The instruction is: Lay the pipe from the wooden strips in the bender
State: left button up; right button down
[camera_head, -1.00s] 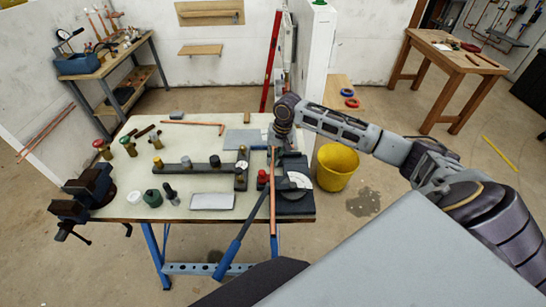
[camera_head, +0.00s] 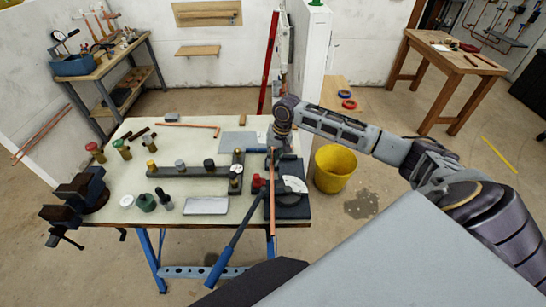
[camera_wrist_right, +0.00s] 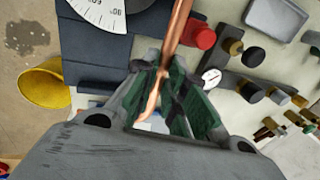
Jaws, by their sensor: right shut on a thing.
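A copper pipe (camera_head: 272,205) runs lengthwise over the left part of the bender, its near end reaching past the table's front edge. The bender (camera_head: 292,207) is a dark block with a white angle dial and a blue handle (camera_head: 226,253) at the table's right front. My right gripper (camera_head: 279,141) is at the pipe's far end. In the right wrist view, its green-padded fingers (camera_wrist_right: 165,92) are shut on the pipe (camera_wrist_right: 175,35). I cannot tell whether the pipe rests in the bender's groove or is slightly above it. The wooden strips are not clearly seen. My left gripper is not in view.
A red-capped piece (camera_head: 257,183) stands close left of the pipe. A dark bar fixture (camera_head: 190,172), a grey tray (camera_head: 207,206) and a vise (camera_head: 84,192) are on the table. Another copper pipe (camera_head: 190,125) lies at the back. A yellow bucket (camera_head: 335,168) stands right of the table.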

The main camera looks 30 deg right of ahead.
jog(key=shift+s+d+x, duration=0.1)
jog(key=shift+d+x, duration=0.05)
jog(key=shift+x, duration=0.7)
jog(key=shift+s+d+x, duration=0.1)
jog(key=shift+d+x, duration=0.05)
jog(key=shift+x, duration=0.75)
jog(key=shift+s+d+x, duration=0.1)
jog(key=shift+d+x, duration=0.05)
jog(key=shift+x, duration=0.7)
jog(key=shift+d+x, duration=0.15)
jog(key=shift+x, duration=0.6)
jog(key=shift+d+x, duration=0.1)
jog(key=shift+x, duration=0.65)
dwell(1.5)
jog(key=c, duration=1.4)
grip_release()
jog(key=shift+s+f, duration=0.1)
jog(key=shift+s, duration=0.1)
jog(key=shift+v, duration=6)
jog(key=shift+w+a, duration=0.1)
jog(key=shift+w, duration=0.05)
